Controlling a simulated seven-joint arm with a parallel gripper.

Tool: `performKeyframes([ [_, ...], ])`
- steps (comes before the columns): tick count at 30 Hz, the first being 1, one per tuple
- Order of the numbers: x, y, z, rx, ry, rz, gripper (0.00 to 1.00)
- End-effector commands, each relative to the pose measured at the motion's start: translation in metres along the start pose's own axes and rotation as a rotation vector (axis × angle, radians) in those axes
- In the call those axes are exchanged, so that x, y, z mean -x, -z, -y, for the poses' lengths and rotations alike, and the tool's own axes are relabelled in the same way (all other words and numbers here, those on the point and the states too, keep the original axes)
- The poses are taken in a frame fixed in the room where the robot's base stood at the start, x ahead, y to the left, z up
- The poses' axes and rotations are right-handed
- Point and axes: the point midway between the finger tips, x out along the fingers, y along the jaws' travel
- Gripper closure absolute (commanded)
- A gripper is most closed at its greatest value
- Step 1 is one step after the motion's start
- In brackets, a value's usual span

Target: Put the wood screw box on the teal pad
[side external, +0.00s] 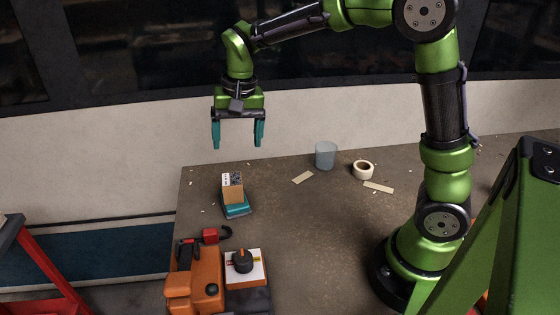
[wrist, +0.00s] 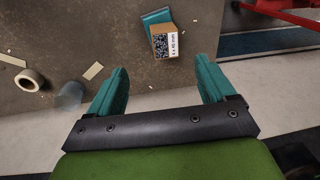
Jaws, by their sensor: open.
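The wood screw box (side external: 232,189), a small brown carton with a white and dark printed top, stands on the teal pad (side external: 237,209) near the left edge of the table. In the wrist view the box (wrist: 164,41) shows its printed label, and part of the teal pad (wrist: 156,16) shows beyond it. My gripper (side external: 238,142) is open and empty, high above the table, with its teal fingers pointing down. It is clear of the box. In the wrist view the gripper's fingers (wrist: 164,76) are spread well apart with nothing between them.
An orange machine (side external: 194,280) and a white switch panel with a black knob (side external: 243,263) stand at the front left. A translucent cup (side external: 325,155) and a tape roll (side external: 363,170) stand at the back. Thin wooden strips (side external: 303,178) lie nearby. The middle of the table is clear.

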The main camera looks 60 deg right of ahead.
Motion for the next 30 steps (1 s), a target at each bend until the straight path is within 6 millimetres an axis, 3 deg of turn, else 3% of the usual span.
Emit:
performKeyframes([
  [1, 0.019, -0.011, -0.011, 0.027, 0.049, -0.024, 0.17],
  [3, 0.038, -0.027, -0.025, 0.075, 0.111, -0.059, 0.17],
  [10, 0.074, -0.085, -0.074, 0.228, 0.278, -0.213, 0.17],
  [18, 0.073, -0.128, -0.11, 0.343, 0.367, -0.369, 0.17],
  [30, 0.07, -0.133, -0.115, 0.361, 0.377, -0.397, 0.17],
])
